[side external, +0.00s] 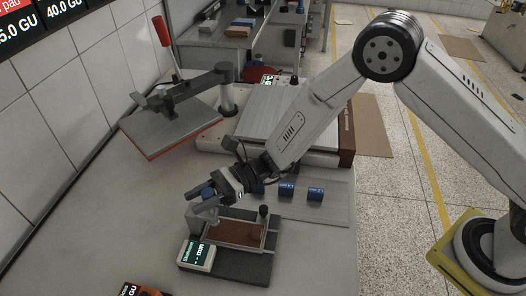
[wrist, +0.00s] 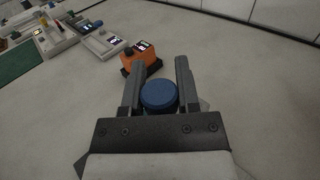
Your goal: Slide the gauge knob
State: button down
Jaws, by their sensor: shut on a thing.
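The gauge (side external: 196,256) is a small device with a lit "mm" display at the front left of a dark base plate with a brown sheet (side external: 236,234). A dark round knob (side external: 263,210) stands at the back right of that plate; I take it for the gauge knob, but cannot be sure. My gripper (side external: 204,196) is above the plate's back left, apart from this knob. In the wrist view my gripper (wrist: 158,85) is shut on a blue cylinder (wrist: 159,96) held between its two fingers. The cylinder's lower part is hidden.
More blue cylinders (side external: 286,190) stand on a grey tray (side external: 335,205) to the right. A press with a red handle (side external: 161,31) stands behind. An orange meter (wrist: 140,58) sits on the bench; the bench front is largely clear.

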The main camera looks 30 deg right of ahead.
jog(key=shift+f, duration=1.3)
jog(key=shift+c, duration=1.6)
grip_release()
jog(key=shift+d, duration=0.1)
jog(key=d, duration=0.7)
jog(key=shift+d, duration=0.3)
jog(key=shift+s, duration=0.1)
